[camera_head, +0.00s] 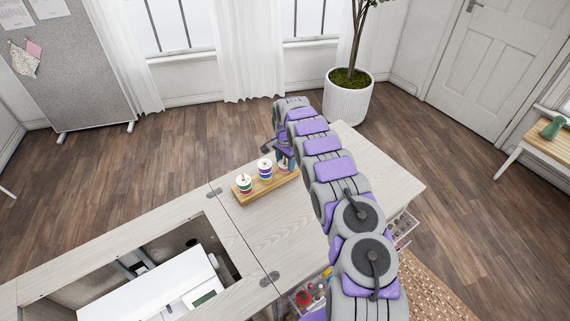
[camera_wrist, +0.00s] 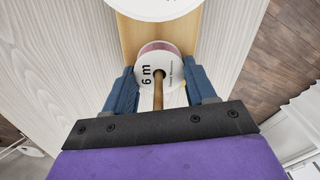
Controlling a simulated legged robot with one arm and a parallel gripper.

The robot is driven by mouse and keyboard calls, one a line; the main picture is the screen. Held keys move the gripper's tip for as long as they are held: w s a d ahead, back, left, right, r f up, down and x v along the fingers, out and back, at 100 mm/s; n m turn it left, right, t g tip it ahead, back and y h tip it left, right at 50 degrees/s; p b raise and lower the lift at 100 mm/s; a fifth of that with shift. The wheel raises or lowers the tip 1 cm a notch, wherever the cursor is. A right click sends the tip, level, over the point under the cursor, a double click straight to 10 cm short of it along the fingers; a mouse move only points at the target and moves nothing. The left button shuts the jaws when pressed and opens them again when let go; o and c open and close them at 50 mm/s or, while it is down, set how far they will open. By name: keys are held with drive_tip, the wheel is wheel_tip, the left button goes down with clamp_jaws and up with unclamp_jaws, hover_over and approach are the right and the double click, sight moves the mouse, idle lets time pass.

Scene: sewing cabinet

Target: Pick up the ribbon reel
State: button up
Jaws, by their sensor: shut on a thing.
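The ribbon reel (camera_wrist: 155,68), with a white face marked "6 m" and a pinkish edge, is in the middle of the wrist view. A wooden peg (camera_wrist: 158,92) stands through its centre. My gripper (camera_wrist: 160,78) has one blue finger on each side of the reel and is shut on it. In the head view my gripper (camera_head: 284,158) is at the far right end of the wooden stand (camera_head: 262,191) and mostly hides this reel. The reel is still around the peg; I cannot tell whether it is lifted.
Two other reels stand on the stand: a green and red one (camera_head: 243,185) and a purple-banded one (camera_head: 265,172). A large white disc (camera_wrist: 155,8) is just beyond the held reel. A sewing machine (camera_head: 165,287) sits in the cabinet opening. The tabletop (camera_head: 270,228) in front is clear.

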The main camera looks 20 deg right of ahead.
wheel_tip(320, 180, up, 18)
drive_tip(key=p, duration=0.3)
idle(0.4)
drive_tip(key=shift+a, duration=0.1)
